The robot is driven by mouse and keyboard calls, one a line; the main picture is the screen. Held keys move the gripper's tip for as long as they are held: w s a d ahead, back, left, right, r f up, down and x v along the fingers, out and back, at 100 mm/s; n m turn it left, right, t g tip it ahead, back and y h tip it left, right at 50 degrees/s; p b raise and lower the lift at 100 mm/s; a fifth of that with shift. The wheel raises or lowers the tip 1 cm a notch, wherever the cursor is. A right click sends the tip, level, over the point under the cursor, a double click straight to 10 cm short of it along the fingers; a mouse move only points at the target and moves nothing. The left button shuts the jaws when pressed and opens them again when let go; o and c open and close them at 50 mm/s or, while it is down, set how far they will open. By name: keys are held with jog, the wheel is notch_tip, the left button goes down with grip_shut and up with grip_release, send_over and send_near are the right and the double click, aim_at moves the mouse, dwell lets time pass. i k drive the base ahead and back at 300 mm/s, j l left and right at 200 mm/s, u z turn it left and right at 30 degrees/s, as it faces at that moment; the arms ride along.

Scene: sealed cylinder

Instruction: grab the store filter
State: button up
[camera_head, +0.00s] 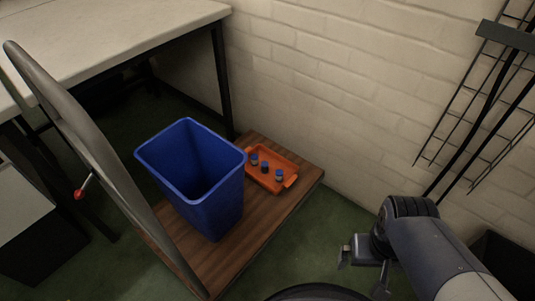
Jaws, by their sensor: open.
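Three small dark cylinders with blue tops stand in an orange tray (289,182): a left one (254,159), a middle one (265,167) and a right one (279,175). They are too small for me to tell which, if any, is the store filter. My gripper (361,277) is at the lower right, with its two fingers apart and nothing seen between them. It is well to the right of the tray and touches none of the cylinders.
A blue bin (222,205) stands left of the tray on a low wooden platform (262,232). A grey curved bar (95,150) rises at left. A white-topped table (110,30) is behind. A brick wall (330,90) and a wire rack (480,110) bound the right.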

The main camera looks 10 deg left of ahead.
aim_at(264, 165)
jog(key=i+l+u, duration=0.2)
jog(key=i, duration=0.3)
jog(key=i+l+u, duration=0.2)
jog(key=i, duration=0.25)
jog(key=l, duration=0.1)
